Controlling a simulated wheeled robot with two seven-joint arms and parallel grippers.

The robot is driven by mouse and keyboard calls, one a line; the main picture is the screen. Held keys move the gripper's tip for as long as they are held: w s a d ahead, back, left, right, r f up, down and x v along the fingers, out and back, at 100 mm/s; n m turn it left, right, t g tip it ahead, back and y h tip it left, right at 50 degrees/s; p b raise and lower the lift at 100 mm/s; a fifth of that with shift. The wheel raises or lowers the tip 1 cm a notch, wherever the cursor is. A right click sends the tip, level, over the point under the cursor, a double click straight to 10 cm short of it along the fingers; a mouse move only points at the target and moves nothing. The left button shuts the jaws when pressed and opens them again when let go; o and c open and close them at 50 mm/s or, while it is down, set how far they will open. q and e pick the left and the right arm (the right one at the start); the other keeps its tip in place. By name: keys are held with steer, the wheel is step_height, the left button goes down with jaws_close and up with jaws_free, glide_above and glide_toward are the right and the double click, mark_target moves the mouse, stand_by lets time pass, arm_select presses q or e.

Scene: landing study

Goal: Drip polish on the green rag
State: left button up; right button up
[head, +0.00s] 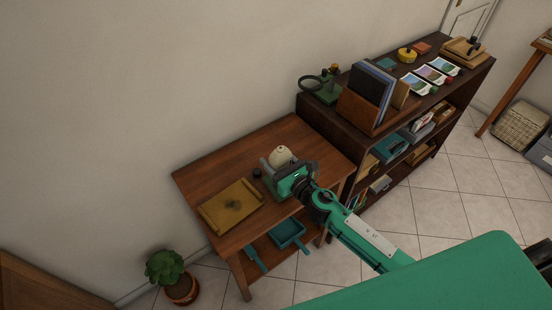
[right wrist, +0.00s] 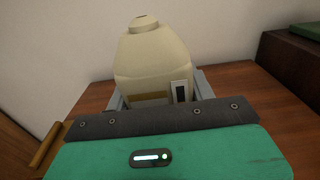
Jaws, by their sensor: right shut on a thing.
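A cream bottle (head: 281,156) is at the right half of the small wooden table. It fills the upper middle of the right wrist view (right wrist: 155,65), with a small label low on its front. My right gripper (head: 284,170) is shut around the bottle's lower part; its grey fingers show on both sides. The bottle looks about upright; whether its base touches the table is hidden. A mustard-yellow tray or cloth (head: 215,215) with raised ends and a dark blotch in its middle lies left of the gripper. I cannot make out a clearly green rag. My left gripper is not in view.
A small dark cap (head: 257,173) sits between tray and gripper on the wooden table (head: 205,175). A dark shelf unit (head: 440,88) with books and cards stands at the right. Teal dustpans (head: 287,233) lie below. A potted plant (head: 166,268) stands on the floor.

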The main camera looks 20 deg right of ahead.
steer(key=shift+w+d+r+n, duration=0.15)
steer(key=shift+d+r+n, duration=0.2)
steer(key=shift+n, duration=0.35)
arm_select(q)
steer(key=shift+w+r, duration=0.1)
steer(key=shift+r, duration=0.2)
arm_select(e)
steer(key=shift+w+d+f+n, duration=0.35)
steer(key=shift+d+n, duration=0.45)
steer(key=shift+n, duration=1.05)
steer(key=shift+w+d+f+n, duration=0.2)
steer(key=shift+d+f+n, duration=0.45)
steer(key=shift+n, duration=1.25)
steer(key=shift+w+d+f+n, duration=0.3)
steer(key=shift+d+n, duration=0.65)
steer(key=shift+n, duration=0.9)
